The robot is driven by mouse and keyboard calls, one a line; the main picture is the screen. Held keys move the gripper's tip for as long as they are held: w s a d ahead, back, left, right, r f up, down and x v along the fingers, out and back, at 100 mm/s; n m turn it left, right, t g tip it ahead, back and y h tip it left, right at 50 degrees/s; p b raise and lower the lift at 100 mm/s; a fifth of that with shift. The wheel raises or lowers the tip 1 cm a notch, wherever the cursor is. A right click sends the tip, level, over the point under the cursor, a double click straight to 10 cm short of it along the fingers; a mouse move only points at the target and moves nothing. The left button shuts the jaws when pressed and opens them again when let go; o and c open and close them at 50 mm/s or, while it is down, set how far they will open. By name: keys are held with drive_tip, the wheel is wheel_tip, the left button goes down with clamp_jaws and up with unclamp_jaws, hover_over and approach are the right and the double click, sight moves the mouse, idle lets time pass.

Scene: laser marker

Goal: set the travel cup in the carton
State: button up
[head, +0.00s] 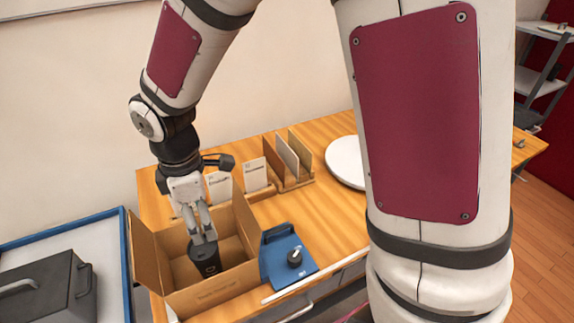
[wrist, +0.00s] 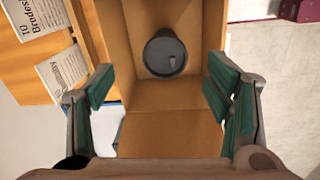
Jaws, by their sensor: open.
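The travel cup (head: 205,262) is dark, with a small pale mark on its side, and stands upright inside the open cardboard carton (head: 212,293). The wrist view shows its round grey lid (wrist: 165,54) from above, within the carton's brown walls (wrist: 203,20). My gripper (head: 202,234) is just above the cup in the head view. In the wrist view my gripper (wrist: 163,88) is open, with its green-padded fingers wide apart and nothing between them. The cup's base is hidden by the carton's front wall.
Printed cards (head: 255,174) and a wooden rack (head: 297,183) are behind. A white round disc (head: 345,163) lies further right. A dark case (head: 45,292) sits at left.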

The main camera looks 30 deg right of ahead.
drive_tip(key=s+d+r+m+t, duration=0.2)
drive_tip(key=s+d+r+m, duration=0.5)
drive_tip(key=r+m, duration=0.1)
drive_tip(key=s+d+r+m+t, duration=0.3)
drive_tip(key=s+d+r+m, duration=0.4)
drive_tip(key=r, duration=0.4)
drive_tip(key=shift+s+m, duration=0.6)
